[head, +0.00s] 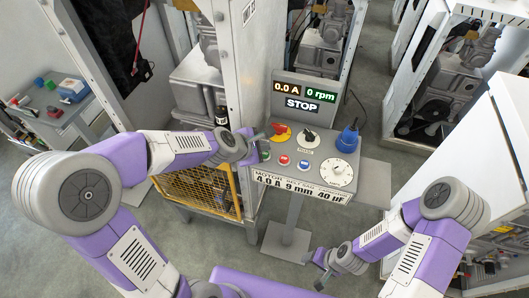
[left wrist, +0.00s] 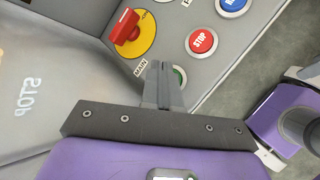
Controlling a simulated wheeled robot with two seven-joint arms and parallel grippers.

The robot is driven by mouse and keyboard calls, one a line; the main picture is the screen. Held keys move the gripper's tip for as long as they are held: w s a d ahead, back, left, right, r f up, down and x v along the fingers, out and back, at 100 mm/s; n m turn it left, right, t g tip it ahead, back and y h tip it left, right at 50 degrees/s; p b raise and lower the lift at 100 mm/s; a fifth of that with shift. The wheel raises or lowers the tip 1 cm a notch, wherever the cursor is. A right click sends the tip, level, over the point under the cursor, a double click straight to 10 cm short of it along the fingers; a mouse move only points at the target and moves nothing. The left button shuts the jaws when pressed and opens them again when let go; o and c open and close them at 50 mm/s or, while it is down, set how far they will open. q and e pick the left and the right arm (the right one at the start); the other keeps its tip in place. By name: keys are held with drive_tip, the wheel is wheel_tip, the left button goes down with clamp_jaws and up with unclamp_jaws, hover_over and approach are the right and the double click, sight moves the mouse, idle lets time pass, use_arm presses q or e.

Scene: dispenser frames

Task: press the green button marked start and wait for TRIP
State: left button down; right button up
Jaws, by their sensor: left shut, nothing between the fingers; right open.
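The grey control panel (head: 318,158) carries a display (head: 304,95) reading 0.0 A, 0 rpm and STOP. My left gripper (head: 255,145) is shut and empty at the panel's left edge. In the left wrist view its fingertips (left wrist: 163,72) are over or just beside the green button (left wrist: 180,75), which is partly hidden; I cannot tell whether they touch it. The red STOP button (left wrist: 201,42) is up and right of it; it also shows in the head view (head: 284,160). My right gripper (head: 322,268) is open and empty, low in front of the panel.
A red switch on a yellow plate (head: 281,132), a black knob (head: 308,138), a blue plug (head: 347,140), a blue button (head: 303,164) and a white dial (head: 336,173) share the panel. A card (head: 300,188) is on its front edge. A yellow mesh guard (head: 200,190) stands left.

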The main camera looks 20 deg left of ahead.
use_arm(q)
drive_tip(key=shift+f, duration=0.15)
idle(0.4)
drive_tip(key=shift+f+b, duration=0.25)
drive_tip(key=shift+b, duration=0.15)
drive_tip(key=shift+f+b, duration=0.5)
idle(0.5)
drive_tip(key=shift+r+p, duration=0.9)
drive_tip(key=shift+r, duration=0.1)
wheel_tip(320, 180, up, 5)
drive_tip(key=p, duration=0.5)
